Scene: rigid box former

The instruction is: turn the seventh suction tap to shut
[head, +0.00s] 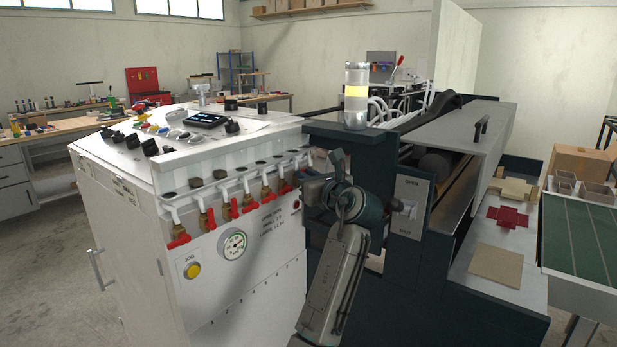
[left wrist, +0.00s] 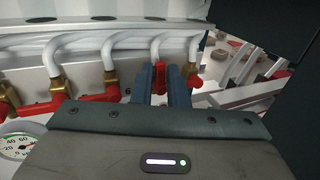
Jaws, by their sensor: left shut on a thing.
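A row of brass suction taps with red handles (head: 227,212) runs along the front edge of the white cabinet (head: 150,270), each below a white hose. My left gripper (head: 308,186) is at the right end of this row. In the left wrist view its two blue-grey fingers (left wrist: 161,86) are closed on a red tap handle (left wrist: 158,78) under a white hose. Most of that handle is hidden between the fingers. Another red handle (left wrist: 195,80) is just right of the right finger. To the left, red handles (left wrist: 98,97) lie crosswise. My right gripper is out of view.
A pressure gauge (head: 232,244) and a yellow button (head: 193,270) are on the cabinet front, below the taps. A dark machine housing with a rocker switch (head: 408,209) stands close right of my arm. Open floor lies to the left.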

